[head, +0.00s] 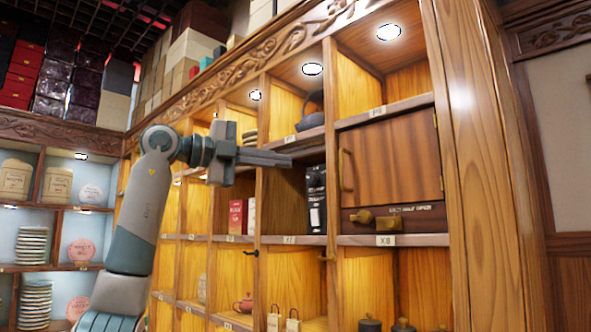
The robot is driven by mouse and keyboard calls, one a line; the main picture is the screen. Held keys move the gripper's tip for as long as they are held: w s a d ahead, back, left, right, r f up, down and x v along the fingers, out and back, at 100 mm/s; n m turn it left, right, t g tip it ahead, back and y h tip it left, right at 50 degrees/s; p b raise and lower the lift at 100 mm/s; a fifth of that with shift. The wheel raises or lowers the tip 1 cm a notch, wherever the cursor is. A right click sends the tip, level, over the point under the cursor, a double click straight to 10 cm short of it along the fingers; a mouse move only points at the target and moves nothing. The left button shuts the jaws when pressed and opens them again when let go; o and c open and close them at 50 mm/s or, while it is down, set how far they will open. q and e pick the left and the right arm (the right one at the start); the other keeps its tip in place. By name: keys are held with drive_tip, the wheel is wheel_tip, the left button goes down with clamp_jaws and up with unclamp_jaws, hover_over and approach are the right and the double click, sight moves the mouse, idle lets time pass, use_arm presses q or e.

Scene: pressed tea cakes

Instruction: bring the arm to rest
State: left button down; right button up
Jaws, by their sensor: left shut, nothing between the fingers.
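My left arm (146,195), grey and teal, is raised from the lower left. My left gripper (284,160) is shut and empty, with its fingers pointing right. It is in front of the wooden shelf cabinet (470,150), level with the upper compartments. I cannot tell whether the fingertips touch the cabinet. The gripper hides part of the shelf behind it. My right gripper does not show.
A closed wooden door (392,158) with a handle is right of the gripper. A dark teapot (311,112) stands above, and black boxes (316,200) stand below the fingers. Another shelf unit with stacked cakes (33,246) stands at the left.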

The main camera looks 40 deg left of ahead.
use_arm(q)
drive_tip(key=shift+s+a, duration=0.35)
drive_tip(key=shift+a, duration=0.1)
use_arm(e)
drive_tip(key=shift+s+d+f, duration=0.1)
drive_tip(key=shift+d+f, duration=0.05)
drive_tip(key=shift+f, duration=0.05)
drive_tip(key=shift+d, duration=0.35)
use_arm(q)
drive_tip(key=shift+f, duration=0.1)
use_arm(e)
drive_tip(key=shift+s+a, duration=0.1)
